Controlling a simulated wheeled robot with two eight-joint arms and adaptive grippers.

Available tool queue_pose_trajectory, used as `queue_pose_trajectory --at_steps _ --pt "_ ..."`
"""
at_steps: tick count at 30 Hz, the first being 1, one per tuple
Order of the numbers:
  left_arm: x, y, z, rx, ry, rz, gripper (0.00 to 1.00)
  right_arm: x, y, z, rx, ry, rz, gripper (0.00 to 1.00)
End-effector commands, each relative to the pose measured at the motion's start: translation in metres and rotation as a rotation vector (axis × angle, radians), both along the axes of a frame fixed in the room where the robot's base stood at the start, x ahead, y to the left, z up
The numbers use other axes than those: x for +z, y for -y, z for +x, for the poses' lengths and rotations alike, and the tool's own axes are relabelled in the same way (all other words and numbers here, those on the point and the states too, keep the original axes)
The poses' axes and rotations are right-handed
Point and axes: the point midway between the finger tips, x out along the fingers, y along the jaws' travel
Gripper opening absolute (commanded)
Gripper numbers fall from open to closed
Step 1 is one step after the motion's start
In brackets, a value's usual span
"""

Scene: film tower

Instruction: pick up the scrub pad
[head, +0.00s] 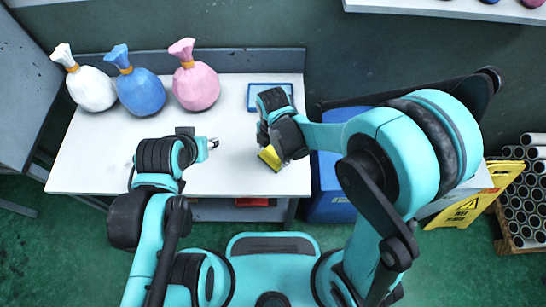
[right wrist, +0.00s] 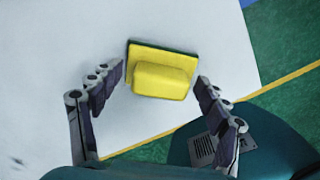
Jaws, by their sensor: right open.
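The yellow scrub pad (head: 270,158) with a dark green underside lies near the right front edge of the white table (head: 235,120). In the right wrist view the pad (right wrist: 162,72) shows a raised yellow block on top. My right gripper (right wrist: 157,85) is open, its fingers apart on the left and right of the pad, not visibly gripping it. In the head view my right gripper (head: 283,140) partly hides the pad. My left gripper (head: 212,146) is over the middle of the table, away from the pad; its jaw opening is too small to judge.
White (head: 92,90), blue (head: 141,92) and pink (head: 196,88) tied bags stand along the table's back left. A blue-rimmed tray (head: 254,107) lies at the back right. A blue bin (head: 330,190) and a yellow floor sign (head: 462,211) stand right of the table.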

Motion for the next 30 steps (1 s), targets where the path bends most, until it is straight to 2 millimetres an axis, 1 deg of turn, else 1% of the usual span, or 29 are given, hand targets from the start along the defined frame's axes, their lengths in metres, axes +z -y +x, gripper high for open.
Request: queue_pose_trajectory --at_steps 2,5,6,8,9,11,12,20,23,26,29,30 --pt "0.001 0.000 0.000 0.000 0.000 0.000 0.40 0.001 0.000 0.000 0.000 0.000 0.000 0.76" --pt "0.001 0.000 0.000 0.000 0.000 0.000 0.40 0.001 0.000 0.000 0.000 0.000 0.000 0.52" --pt "0.001 0.000 0.000 0.000 0.000 0.000 0.40 0.001 0.000 0.000 0.000 0.000 0.000 0.42" --pt "0.001 0.000 0.000 0.000 0.000 0.000 0.40 0.001 0.000 0.000 0.000 0.000 0.000 0.26" --pt "0.001 0.000 0.000 0.000 0.000 0.000 0.40 0.001 0.000 0.000 0.000 0.000 0.000 0.22" --pt "0.001 0.000 0.000 0.000 0.000 0.000 0.40 0.001 0.000 0.000 0.000 0.000 0.000 0.22" --pt "0.001 0.000 0.000 0.000 0.000 0.000 0.40 0.001 0.000 0.000 0.000 0.000 0.000 0.17" --pt "0.003 0.000 0.000 0.000 0.000 0.000 0.40 0.005 0.000 0.000 0.000 0.000 0.000 0.17" --pt "0.007 0.000 0.000 0.000 0.000 0.000 0.40 0.013 0.000 0.000 0.000 0.000 0.000 0.17" --pt "0.014 0.000 0.000 0.000 0.000 0.000 0.40 0.027 0.000 0.000 0.000 0.000 0.000 0.17" --pt "0.024 0.000 0.000 0.000 0.000 0.000 0.40 0.048 0.000 -0.001 0.000 0.000 0.000 0.17" --pt "0.026 0.000 0.000 0.000 0.000 0.000 0.40 0.052 0.007 -0.008 -0.002 0.000 0.000 0.17"
